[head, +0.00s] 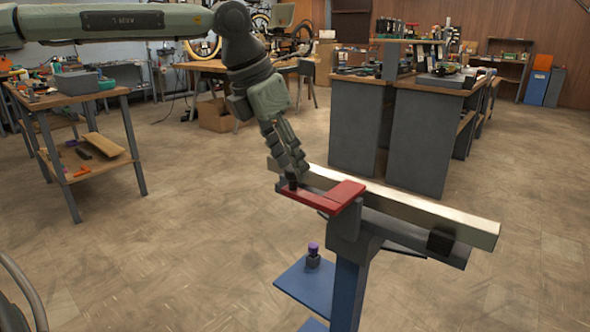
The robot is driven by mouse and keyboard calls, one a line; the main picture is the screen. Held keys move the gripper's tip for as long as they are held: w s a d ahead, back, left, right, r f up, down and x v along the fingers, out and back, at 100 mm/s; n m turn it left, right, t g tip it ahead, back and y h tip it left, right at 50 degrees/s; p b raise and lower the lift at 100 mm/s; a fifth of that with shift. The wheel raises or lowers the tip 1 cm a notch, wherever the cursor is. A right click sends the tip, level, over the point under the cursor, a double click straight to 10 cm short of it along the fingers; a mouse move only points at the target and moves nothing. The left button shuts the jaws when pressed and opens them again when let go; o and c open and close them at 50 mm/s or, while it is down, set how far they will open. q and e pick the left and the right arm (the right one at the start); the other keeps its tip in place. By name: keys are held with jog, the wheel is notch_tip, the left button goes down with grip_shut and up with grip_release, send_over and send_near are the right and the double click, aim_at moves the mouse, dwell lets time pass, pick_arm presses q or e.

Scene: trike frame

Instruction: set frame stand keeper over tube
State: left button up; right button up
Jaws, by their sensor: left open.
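A long beige square tube (419,211) lies slanting along the dark grey cradle (384,230) of the frame stand, whose blue post (349,290) stands below. The red keeper (345,193) is an L-shaped bar by the tube's near side. Its long arm runs roughly along the tube to the left, and its wider end is at the stand head. A black knob (292,183) stands at its left end. My left gripper (300,172) points down at this knob with open fingers. I cannot tell whether they touch it. My right gripper is out of view.
A wooden-topped workbench (66,98) stands at left, and grey cabinets (431,140) stand behind the tube. The floor (180,240) left of the stand is clear.

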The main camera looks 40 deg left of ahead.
pick_arm(q)
jog(key=shift+x, duration=1.1)
jog(key=shift+c, duration=0.4)
jog(key=shift+w, duration=0.1)
grip_shut()
